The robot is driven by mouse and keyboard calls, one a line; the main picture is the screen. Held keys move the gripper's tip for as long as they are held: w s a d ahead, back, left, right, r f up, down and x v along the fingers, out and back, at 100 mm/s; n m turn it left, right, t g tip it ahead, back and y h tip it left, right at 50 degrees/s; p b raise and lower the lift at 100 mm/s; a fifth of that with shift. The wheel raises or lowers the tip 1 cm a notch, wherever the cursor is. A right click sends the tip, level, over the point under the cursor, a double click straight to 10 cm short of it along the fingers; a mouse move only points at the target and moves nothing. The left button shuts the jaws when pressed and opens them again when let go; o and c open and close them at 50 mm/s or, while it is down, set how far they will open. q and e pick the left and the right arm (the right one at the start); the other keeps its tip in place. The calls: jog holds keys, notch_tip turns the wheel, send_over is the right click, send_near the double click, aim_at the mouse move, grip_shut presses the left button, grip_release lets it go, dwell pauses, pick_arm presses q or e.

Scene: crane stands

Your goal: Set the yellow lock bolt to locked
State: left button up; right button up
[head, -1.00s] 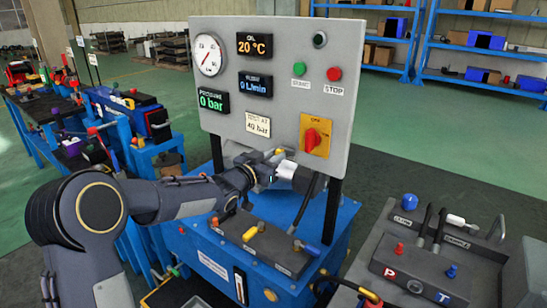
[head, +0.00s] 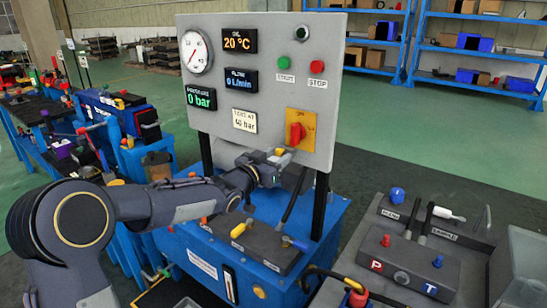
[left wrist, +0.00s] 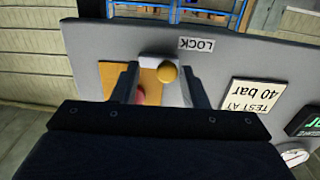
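The yellow lock bolt shows as a round yellow knob (left wrist: 168,73) beside a white piece under the LOCK label (left wrist: 196,44) in the left wrist view. My left gripper (left wrist: 160,68) is open, with one finger on each side of the knob. A gap shows between the knob and the right-hand finger; contact with the other finger is unclear. In the head view my left gripper (head: 284,160) is at the panel, just below the red rotary switch (head: 297,133) on its yellow plate. A small yellow spot (head: 279,152) shows at the fingers there. The bolt's position is unclear. My right gripper is out of view.
The grey panel (head: 235,97) carries a gauge, displays and buttons. Below it, a blue unit (head: 205,252) has black levers and coloured knobs near my left forearm. Another grey block (head: 408,262) with red and blue knobs stands at the right.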

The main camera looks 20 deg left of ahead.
pick_arm(q)
jog(key=shift+a, duration=0.1)
jog(key=shift+s+a, duration=0.1)
jog(key=shift+s, duration=0.05)
jog(key=v, duration=0.7)
jog(key=shift+s, duration=0.2)
